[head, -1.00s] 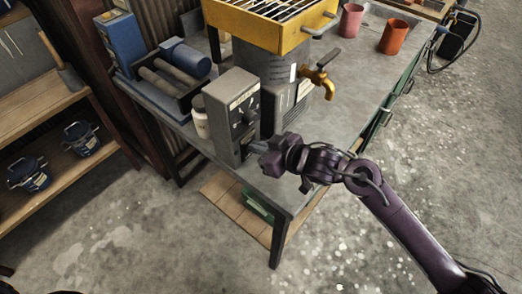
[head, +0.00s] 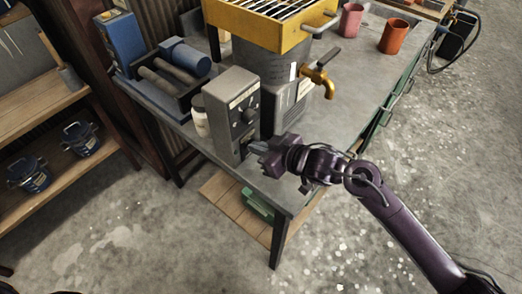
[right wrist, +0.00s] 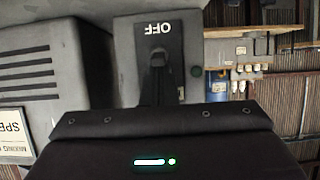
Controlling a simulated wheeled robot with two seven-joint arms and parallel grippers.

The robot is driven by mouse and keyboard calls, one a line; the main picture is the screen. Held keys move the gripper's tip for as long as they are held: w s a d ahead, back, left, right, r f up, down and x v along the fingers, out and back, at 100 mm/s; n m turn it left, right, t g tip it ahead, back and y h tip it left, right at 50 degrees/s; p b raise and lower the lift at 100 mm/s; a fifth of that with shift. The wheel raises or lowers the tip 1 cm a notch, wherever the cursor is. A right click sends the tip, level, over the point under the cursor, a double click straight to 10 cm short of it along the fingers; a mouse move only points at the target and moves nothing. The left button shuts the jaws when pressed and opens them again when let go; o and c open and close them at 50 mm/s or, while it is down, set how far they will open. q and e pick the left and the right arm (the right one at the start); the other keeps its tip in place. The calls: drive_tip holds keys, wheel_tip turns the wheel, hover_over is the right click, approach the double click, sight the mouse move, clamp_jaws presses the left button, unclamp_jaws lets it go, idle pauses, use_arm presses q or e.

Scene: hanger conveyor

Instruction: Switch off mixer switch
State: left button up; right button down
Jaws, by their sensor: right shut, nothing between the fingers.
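The mixer's grey control box (head: 232,113) stands upright at the table's front corner in the head view, with dark knobs on its front face. In the right wrist view the switch panel (right wrist: 137,58) carries an upside-down "OFF" label. The dark switch (right wrist: 158,58) shows just below the label, partly hidden by my fingers. My right gripper (head: 258,147) is shut and empty, its fingertips at the lower part of the box's front. It also shows in the right wrist view (right wrist: 160,86). I cannot tell whether it touches the switch. My left gripper is out of view.
Behind the box stands a grey drum (head: 268,69) under a yellow grated frame (head: 254,34), with a brass tap (head: 320,78) jutting out. A white jar (head: 199,115) is beside the box. Two cups, pink (head: 350,20) and orange (head: 394,36), stand farther back. The table's front right is clear.

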drive_tip(key=shift+f, duration=0.3)
drive_tip(key=shift+d+r, duration=0.1)
drive_tip(key=shift+r, duration=0.05)
drive_tip(key=shift+s+d+r+p, duration=0.25)
drive_tip(key=shift+s+d+p, duration=0.25)
drive_tip(key=shift+p, duration=0.25)
drive_tip(key=shift+f+p+v, duration=0.15)
drive_tip(key=shift+p+v, duration=0.55)
drive_tip(key=shift+v, duration=0.3)
drive_tip(key=shift+f+p+v, duration=0.15)
drive_tip(key=shift+p+v, duration=0.5)
drive_tip(key=shift+v, duration=0.3)
drive_tip(key=shift+s+d+r+p, duration=0.15)
drive_tip(key=shift+s+d+p, duration=0.35)
drive_tip(key=shift+d, duration=0.3)
